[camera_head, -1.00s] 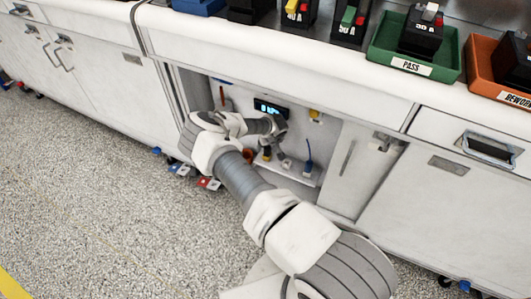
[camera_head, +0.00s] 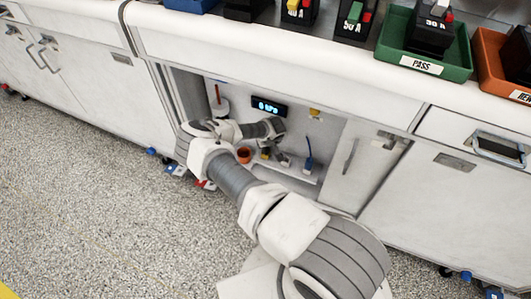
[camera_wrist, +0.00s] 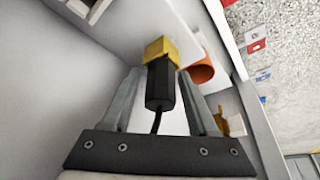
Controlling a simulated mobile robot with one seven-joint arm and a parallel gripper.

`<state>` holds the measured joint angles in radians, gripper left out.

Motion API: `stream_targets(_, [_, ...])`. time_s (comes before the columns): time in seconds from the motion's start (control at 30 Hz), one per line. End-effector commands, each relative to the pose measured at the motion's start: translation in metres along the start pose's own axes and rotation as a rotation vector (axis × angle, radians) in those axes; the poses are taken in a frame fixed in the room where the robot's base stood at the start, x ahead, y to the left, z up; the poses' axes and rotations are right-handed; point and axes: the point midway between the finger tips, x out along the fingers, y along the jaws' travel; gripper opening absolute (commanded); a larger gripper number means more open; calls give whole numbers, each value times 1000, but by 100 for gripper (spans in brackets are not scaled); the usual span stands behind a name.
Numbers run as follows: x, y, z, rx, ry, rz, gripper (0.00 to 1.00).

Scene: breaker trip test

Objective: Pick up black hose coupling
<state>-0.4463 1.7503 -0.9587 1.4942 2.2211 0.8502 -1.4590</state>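The black hose coupling (camera_wrist: 160,86) shows in the wrist view as a dark, faceted cylinder. It meets a yellow block (camera_wrist: 161,50) at its far end, and a thin black hose or cable runs from its near end. My gripper (camera_wrist: 159,75) is open, with one grey finger on each side of the coupling in the picture. Gaps show on both sides, so neither finger visibly touches it. I cannot tell how deep it sits between the fingers. In the head view my arm reaches into the open cabinet bay, and the coupling is too small to make out clearly.
An orange cup (camera_wrist: 203,71) is close beside the right finger; it also shows in the head view (camera_head: 244,155). A blue item (camera_head: 308,152) stands on the bay's shelf. A lit display (camera_head: 268,107) is on the back wall. Cabinet walls and a door (camera_head: 355,160) bound the space.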

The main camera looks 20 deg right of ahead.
Motion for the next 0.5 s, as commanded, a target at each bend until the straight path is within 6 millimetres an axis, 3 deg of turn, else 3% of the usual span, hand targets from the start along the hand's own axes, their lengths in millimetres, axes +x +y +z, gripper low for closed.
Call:
stream_targets(0.03, [0, 0, 0, 0, 0, 0, 48])
stream_targets(0.3, [0, 0, 0, 0, 0, 0, 0])
stream_targets(0.5, [0, 0, 0, 0, 1, 0, 0])
